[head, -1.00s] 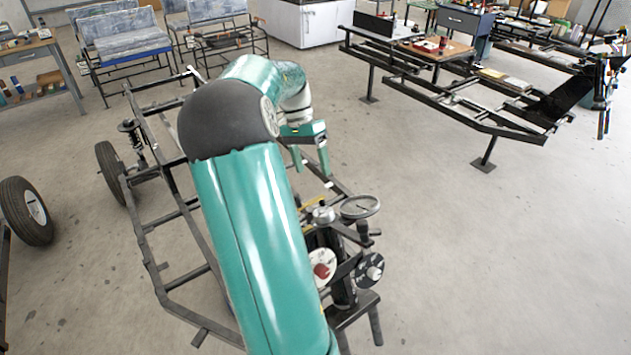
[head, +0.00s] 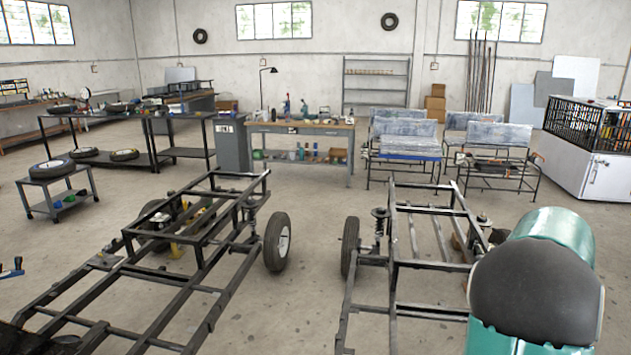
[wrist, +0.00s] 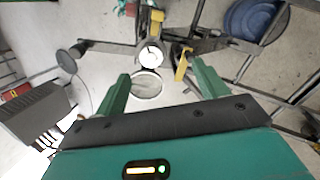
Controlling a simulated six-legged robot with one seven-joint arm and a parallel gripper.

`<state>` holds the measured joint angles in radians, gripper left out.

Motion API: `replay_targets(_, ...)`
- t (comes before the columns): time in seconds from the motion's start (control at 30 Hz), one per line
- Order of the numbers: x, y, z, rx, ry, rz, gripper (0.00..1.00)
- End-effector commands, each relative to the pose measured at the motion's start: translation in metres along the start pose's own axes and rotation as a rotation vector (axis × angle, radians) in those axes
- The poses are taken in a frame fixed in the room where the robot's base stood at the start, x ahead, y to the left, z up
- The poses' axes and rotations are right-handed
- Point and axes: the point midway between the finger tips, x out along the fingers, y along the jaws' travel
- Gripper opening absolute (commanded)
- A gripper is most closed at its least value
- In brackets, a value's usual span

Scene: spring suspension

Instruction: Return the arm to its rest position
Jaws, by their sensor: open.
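My arm shows in the head view only as its green links and dark rounded joint at the lower right edge. My gripper is out of that view. In the wrist view my gripper (wrist: 161,83) is open, its two green fingers wide apart with nothing held between them. Beyond the fingers are a white-faced round part (wrist: 152,57), a round disc with a rim (wrist: 147,84) and a yellow part (wrist: 183,63) near the right finger. I cannot tell whether the right finger touches the yellow part.
In the head view a black chassis frame (head: 190,276) with a wheel (head: 277,242) fills the left foreground. Another black frame (head: 400,310) stands beside my arm. A narrow strip of floor (head: 308,290) between them is clear. A workbench (head: 300,128) and padded benches (head: 405,130) stand behind.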

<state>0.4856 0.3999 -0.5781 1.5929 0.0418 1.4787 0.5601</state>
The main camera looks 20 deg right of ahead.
Motion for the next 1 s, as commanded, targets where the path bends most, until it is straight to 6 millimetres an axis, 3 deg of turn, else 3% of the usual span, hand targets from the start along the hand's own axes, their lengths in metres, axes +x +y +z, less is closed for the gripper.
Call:
replay_targets(0.2, -0.024, -0.027, 0.094, -0.331, 0.083, -0.155, 0.72)
replay_targets(0.47, -0.036, -0.034, 0.211, -0.73, 0.221, -0.303, 0.72)
replay_targets(0.8, -0.021, -0.003, 0.349, -1.238, 0.475, -0.448, 0.72)
replay_targets(1.0, 0.001, 0.024, 0.402, -1.478, 0.64, -0.501, 0.72)
